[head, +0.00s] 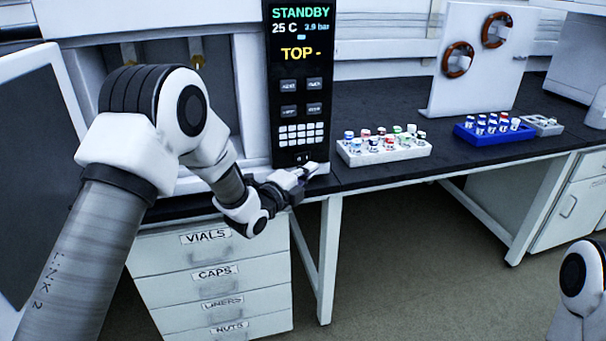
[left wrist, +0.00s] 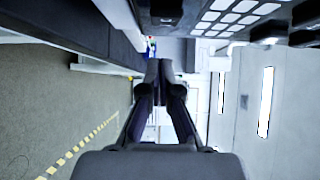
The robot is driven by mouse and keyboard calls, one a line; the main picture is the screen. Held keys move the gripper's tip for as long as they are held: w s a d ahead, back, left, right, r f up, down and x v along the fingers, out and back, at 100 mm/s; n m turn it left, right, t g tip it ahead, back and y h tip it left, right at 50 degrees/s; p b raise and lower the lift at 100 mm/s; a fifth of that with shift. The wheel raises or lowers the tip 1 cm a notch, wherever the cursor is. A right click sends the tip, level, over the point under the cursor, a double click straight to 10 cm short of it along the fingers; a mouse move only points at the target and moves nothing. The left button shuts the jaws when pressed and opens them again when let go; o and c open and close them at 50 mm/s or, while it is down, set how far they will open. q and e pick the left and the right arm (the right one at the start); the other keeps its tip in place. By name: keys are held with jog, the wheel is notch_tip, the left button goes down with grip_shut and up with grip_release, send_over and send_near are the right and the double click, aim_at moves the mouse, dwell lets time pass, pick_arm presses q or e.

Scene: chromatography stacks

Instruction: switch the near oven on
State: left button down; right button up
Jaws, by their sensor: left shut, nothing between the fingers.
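The near oven's dark control panel (head: 300,105) stands upright and reads STANDBY, 25 C and TOP -. It has four square buttons, a light keypad and a small dark switch (head: 303,159) at its bottom edge. My left gripper (head: 308,170) is shut and empty, just below and in front of that switch. Whether it touches the switch or panel I cannot tell. In the left wrist view the shut fingertips (left wrist: 159,68) point ahead, with the panel's keypad (left wrist: 235,15) at the upper right. My right gripper is out of view.
An open door (head: 38,150) stands at the left. A white vial rack (head: 385,158), a blue vial rack (head: 490,140) and a grey tray (head: 545,128) sit on the dark bench (head: 400,105). A labelled drawer cabinet (head: 210,285) is below.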

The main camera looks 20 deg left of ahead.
pick_arm(q)
jog(key=s, duration=1)
jog(key=shift+s+d, duration=0.2)
jog(key=shift+d, duration=0.05)
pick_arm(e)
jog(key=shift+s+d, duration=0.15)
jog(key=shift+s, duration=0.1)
pick_arm(q)
jog(key=shift+r, duration=0.1)
